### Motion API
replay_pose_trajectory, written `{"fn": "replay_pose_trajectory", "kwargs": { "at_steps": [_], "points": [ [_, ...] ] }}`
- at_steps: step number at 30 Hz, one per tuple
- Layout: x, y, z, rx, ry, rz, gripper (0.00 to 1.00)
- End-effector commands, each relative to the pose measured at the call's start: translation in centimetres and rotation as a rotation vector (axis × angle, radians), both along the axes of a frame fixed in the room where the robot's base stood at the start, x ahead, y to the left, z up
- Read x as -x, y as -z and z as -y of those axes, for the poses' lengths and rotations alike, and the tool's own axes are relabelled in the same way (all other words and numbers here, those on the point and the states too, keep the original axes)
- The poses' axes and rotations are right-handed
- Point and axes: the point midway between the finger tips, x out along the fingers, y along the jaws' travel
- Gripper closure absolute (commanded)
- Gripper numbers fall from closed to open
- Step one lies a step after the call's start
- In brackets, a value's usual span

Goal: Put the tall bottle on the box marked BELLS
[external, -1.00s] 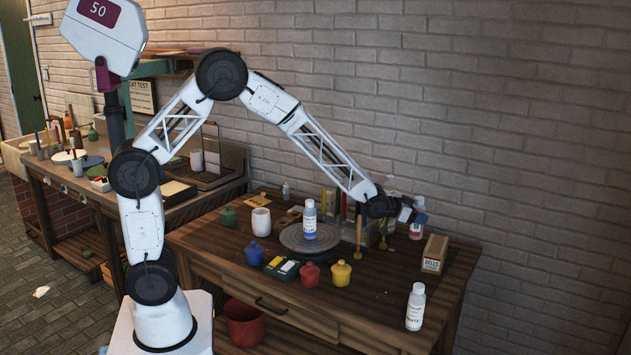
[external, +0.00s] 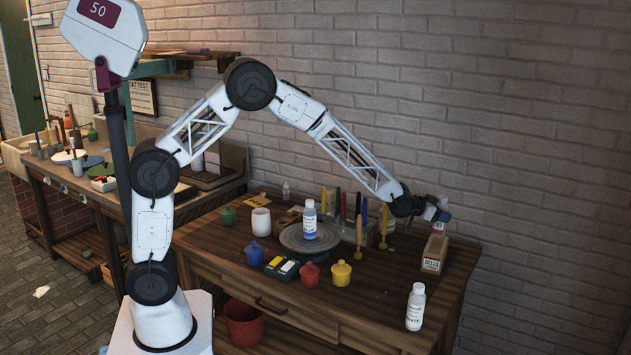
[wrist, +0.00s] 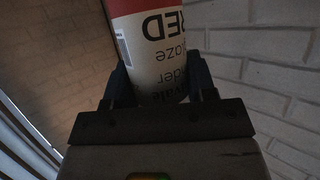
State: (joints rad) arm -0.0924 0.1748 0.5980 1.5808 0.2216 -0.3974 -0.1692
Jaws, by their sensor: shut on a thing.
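The box marked BELLS (external: 434,255) is a small tan carton at the right rear of the table, its label facing front. My gripper (external: 437,215) is shut on a white bottle with a red label (external: 438,229), right above or just behind the box's top. I cannot tell whether the bottle touches the box. In the wrist view the bottle (wrist: 158,50) sits between both fingers, its label reading RED and glaze upside down. A white bottle (external: 415,307) stands at the table's front right. A blue-labelled bottle (external: 309,221) stands on the turntable (external: 290,238).
A holder with several tools (external: 350,228) stands left of the gripper. Yellow (external: 341,273), red (external: 311,275) and blue (external: 254,254) pots stand along the table's front. The brick wall (external: 530,150) rises close behind.

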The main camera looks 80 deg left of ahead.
Motion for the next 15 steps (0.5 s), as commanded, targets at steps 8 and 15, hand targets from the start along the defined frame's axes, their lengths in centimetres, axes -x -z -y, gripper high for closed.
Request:
{"fn": "replay_pose_trajectory", "kwargs": {
  "at_steps": [8, 15],
  "points": [
    [0.0, 0.4, 0.0, 0.0, 0.0, 0.0, 0.82],
    [0.0, 2.8, 0.0, -0.001, 0.0, -0.001, 0.82]
  ]
}}
